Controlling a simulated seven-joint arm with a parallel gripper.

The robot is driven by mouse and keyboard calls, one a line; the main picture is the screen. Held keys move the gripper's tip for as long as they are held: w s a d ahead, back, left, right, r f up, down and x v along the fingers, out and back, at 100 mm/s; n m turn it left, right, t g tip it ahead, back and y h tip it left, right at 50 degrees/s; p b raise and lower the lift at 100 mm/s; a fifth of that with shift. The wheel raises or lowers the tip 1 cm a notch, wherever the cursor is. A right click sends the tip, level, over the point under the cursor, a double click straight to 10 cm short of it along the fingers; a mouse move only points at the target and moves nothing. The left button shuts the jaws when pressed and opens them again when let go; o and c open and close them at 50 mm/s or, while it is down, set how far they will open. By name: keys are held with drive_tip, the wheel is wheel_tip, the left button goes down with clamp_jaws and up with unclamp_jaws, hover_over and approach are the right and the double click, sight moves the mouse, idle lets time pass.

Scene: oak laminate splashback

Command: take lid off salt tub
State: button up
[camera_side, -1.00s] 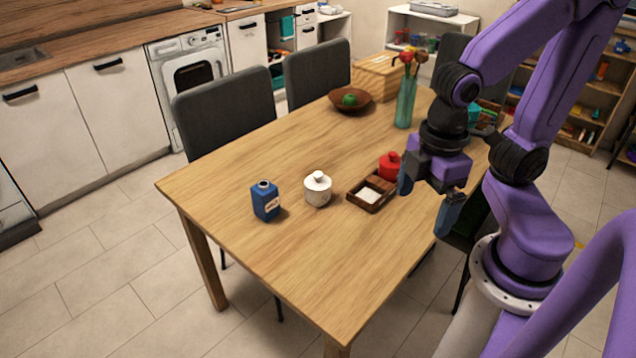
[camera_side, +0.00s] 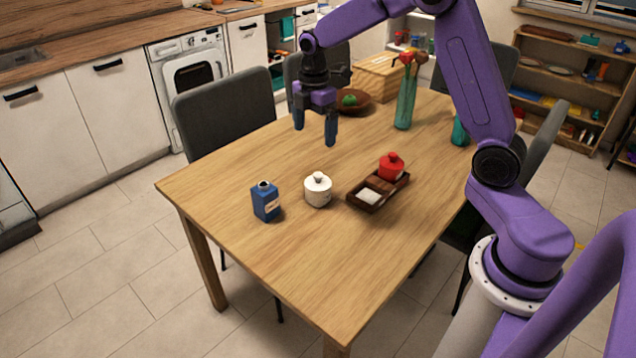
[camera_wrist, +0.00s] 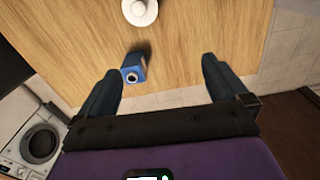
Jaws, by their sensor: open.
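A round white tub (camera_side: 317,196) with dark marks on its front stands upright on the table, its white knobbed lid (camera_side: 318,181) on top. I take it for the salt tub; the marks are too small to read. Its pale round top (camera_wrist: 140,8) is cut off by the upper edge of the wrist view. My gripper (camera_side: 315,134) points down above the table, beyond the tub in the side view and apart from it. Its two blue fingers (camera_wrist: 162,68) are spread with nothing held between them.
A blue bottle (camera_side: 265,203) stands left of the tub; it also shows in the wrist view (camera_wrist: 133,73). On the right, a dark wooden tray (camera_side: 365,206) holds a red lidded pot (camera_side: 391,168). A bowl (camera_side: 353,105) and vase (camera_side: 404,105) stand farther back. The table front is clear.

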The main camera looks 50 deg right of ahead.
hover_over(318, 174)
drive_tip(key=f, duration=0.2)
drive_tip(key=shift+n, duration=0.3)
wheel_tip(318, 174, down, 12)
drive_tip(key=shift+s+d+r, duration=0.15)
drive_tip(key=shift+f, duration=2.7)
drive_tip(key=shift+c, duration=0.3)
drive_tip(key=c, duration=0.9)
